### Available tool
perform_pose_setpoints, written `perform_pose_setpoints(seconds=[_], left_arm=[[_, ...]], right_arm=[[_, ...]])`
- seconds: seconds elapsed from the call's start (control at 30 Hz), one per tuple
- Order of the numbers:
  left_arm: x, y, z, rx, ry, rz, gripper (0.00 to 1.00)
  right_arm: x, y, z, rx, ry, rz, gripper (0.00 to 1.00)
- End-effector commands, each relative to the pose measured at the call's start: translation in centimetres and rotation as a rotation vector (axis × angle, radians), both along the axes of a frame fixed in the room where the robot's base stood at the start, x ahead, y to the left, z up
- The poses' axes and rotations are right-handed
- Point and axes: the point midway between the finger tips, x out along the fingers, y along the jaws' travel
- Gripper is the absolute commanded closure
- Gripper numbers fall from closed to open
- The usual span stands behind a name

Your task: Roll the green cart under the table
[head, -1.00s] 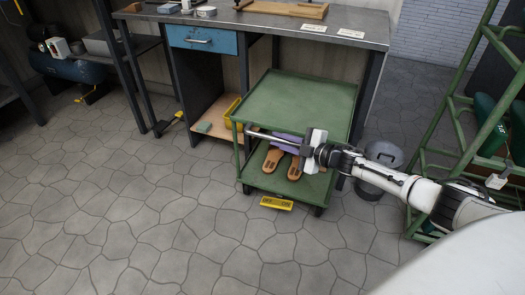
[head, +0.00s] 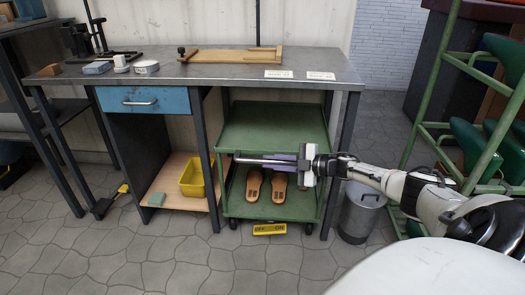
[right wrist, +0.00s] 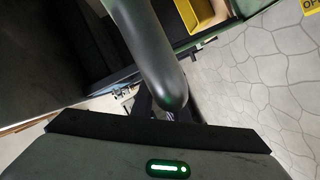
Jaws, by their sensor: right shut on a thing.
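The green cart (head: 262,140) stands under the table (head: 225,72), between its dark legs. Its top shelf lies below the tabletop, and its front is roughly level with the front legs. A grey handle bar (head: 262,159) runs across the cart's front. My right gripper (head: 303,165) is shut on this handle near its right end. In the right wrist view a dark rounded bar (right wrist: 150,55) fills the middle, and the fingertips are hidden. My left gripper is out of view.
A yellow bin (head: 192,181) stands left of the cart on a wooden shelf. A yellow plate (head: 269,229) shows at the cart's foot. A grey metal bin (head: 360,212) stands right of the table.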

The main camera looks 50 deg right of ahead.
Motion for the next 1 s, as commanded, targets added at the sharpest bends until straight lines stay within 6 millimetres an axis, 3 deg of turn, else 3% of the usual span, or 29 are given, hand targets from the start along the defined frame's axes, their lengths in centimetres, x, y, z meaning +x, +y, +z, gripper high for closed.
perform_pose_setpoints(seconds=[0.47, 0.5, 0.6, 1.0], left_arm=[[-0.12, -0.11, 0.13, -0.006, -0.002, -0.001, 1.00], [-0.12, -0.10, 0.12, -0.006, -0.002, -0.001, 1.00], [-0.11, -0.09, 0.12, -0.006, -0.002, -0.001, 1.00], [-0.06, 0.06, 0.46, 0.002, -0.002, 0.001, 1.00]], right_arm=[[-0.22, -0.45, 0.09, 0.004, -0.001, 0.001, 1.00], [-0.22, -0.44, 0.08, 0.004, -0.001, 0.001, 0.83], [-0.23, -0.42, 0.04, 0.003, -0.001, 0.001, 0.67], [-0.98, -0.64, 0.24, 0.000, 0.003, 0.001, 0.67]])
